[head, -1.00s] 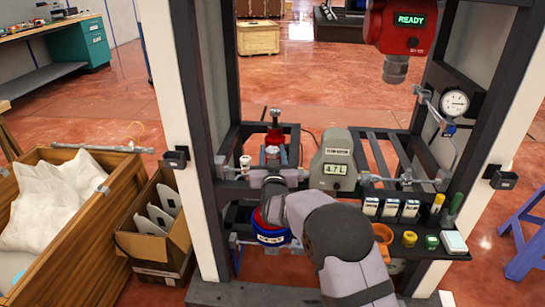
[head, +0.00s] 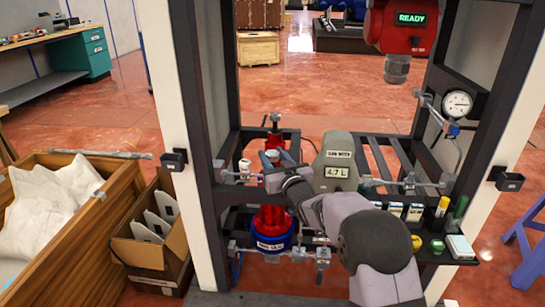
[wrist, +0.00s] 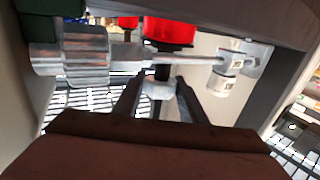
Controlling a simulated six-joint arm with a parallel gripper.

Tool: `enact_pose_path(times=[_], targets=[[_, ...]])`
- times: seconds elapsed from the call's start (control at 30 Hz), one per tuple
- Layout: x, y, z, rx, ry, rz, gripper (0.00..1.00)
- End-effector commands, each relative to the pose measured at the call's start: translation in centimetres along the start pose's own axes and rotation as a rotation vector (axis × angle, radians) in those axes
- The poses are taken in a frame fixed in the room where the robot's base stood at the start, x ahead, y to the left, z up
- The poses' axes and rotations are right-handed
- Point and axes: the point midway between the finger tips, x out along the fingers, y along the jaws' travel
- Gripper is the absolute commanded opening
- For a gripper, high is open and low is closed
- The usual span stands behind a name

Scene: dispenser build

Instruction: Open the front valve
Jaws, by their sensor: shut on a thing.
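My gripper (wrist: 160,88) is at the front pipe run of the dark rack. In the wrist view its two dark fingers close around a small pale metal piece (wrist: 160,92) below a dark stem. I take this piece to be the front valve's handle, but the fingers and shadow hide most of it. In the head view my gripper (head: 275,165) is left of the grey flow meter (head: 337,165), and my wrist covers the pipe there. A red cylinder (head: 270,218) with a blue labelled base (head: 273,243) stands below it.
The flow meter reads 4.7 L. A red unit (head: 410,30) marked READY hangs above, with a pressure gauge (head: 457,104) at right. A shelf (head: 455,260) with small containers is at lower right. A cardboard box (head: 145,250) stands on the floor at left.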

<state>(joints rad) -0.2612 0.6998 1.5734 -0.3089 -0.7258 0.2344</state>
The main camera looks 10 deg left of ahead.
Motion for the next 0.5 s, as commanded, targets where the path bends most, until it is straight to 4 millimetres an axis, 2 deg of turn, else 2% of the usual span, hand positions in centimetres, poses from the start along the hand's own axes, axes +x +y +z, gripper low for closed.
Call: enact_pose_path(times=[0.13, 0.17, 0.2, 0.5], targets=[[0.06, 0.0, -0.44, -0.001, 0.009, 0.001, 0.15], [0.06, 0.0, -0.44, -0.001, 0.009, 0.001, 0.45], [0.05, 0.0, -0.4, -0.001, 0.008, 0.001, 0.54], [0.0, 0.0, -0.14, 0.0, 0.003, 0.001, 0.56]])
